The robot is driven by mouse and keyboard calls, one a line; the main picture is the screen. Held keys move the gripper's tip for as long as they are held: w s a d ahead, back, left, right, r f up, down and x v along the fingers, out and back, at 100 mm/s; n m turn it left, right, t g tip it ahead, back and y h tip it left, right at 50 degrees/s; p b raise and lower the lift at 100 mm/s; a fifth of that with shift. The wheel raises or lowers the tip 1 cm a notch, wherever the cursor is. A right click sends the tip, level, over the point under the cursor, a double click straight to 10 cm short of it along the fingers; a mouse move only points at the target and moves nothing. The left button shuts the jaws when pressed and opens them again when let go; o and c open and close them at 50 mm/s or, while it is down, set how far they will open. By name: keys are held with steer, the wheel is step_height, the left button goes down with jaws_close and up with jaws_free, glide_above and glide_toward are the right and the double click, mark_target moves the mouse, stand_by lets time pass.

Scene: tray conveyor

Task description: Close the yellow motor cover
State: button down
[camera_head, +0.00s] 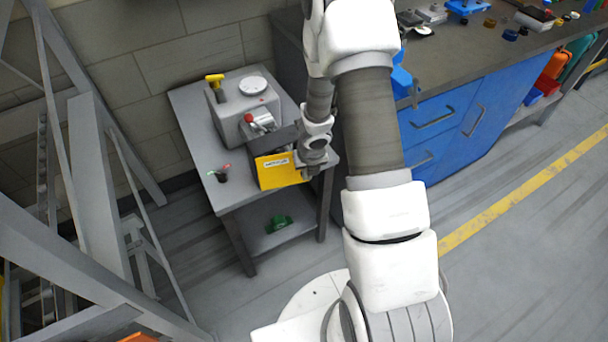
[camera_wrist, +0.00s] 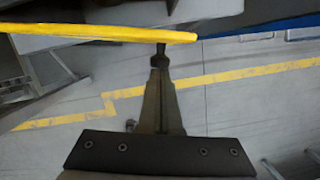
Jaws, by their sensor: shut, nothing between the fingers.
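The yellow motor cover (camera_head: 268,180) is a flat yellow panel with a white label, at the front edge of the small grey table in the head view. It stands in front of a grey and red motor-like part (camera_head: 262,122). In the wrist view the cover is a thin yellow edge (camera_wrist: 90,31) across the top. My gripper (camera_head: 304,174) is at the cover's right end. In the wrist view its fingers (camera_wrist: 160,55) are together, with nothing between them, and their tips are at the cover's edge. I cannot tell whether they touch it. The cover's hinge is hidden.
The grey table (camera_head: 195,105) also carries a grey box (camera_head: 232,104) with a white disc and yellow handle, and a small dark cup (camera_head: 221,177). A green part (camera_head: 279,223) lies on its lower shelf. A blue-drawered workbench (camera_head: 440,130) stands right; a metal frame (camera_head: 95,190) stands left.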

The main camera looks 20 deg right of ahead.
steer(key=shift+w+d+r+n+p, duration=0.1)
steer(key=shift+w+d+n+p, duration=0.1)
steer(key=shift+w+n+p, duration=0.3)
steer(key=shift+w+d+n+p, duration=0.15)
steer(key=shift+w+n+p, duration=0.25)
steer(key=shift+w+p, duration=0.15)
steer(key=shift+w+d+n+y+p, duration=0.1)
steer(key=shift+w+n+y+p, duration=0.25)
steer(key=shift+w, duration=0.2)
steer(key=shift+s, duration=0.1)
